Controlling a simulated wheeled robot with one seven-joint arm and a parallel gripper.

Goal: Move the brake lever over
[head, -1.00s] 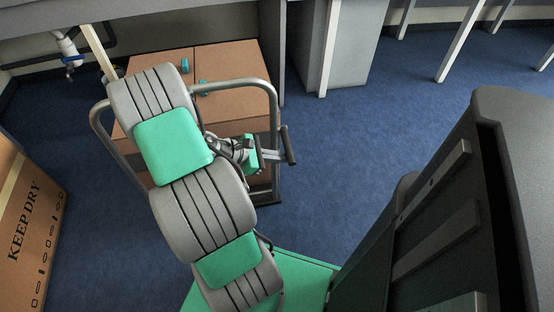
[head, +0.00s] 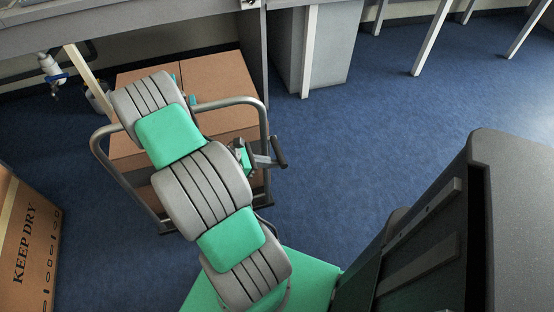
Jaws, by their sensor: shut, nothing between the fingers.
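The brake lever (head: 278,151) is a short bar with a dark grip. It sticks out to the right from the right upright of a grey tubular cart frame (head: 228,103). My gripper (head: 246,157) shows only as a small green and grey part just left of the lever. It is shut and empty; the rest is hidden behind my grey and green arm. Whether it touches the lever I cannot tell.
Brown cardboard boxes (head: 219,84) stand in the cart. A KEEP DRY box (head: 28,245) is at lower left, and a white pipe fitting (head: 49,72) at upper left. Grey benches (head: 130,28) line the back. Blue floor is open right of the cart.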

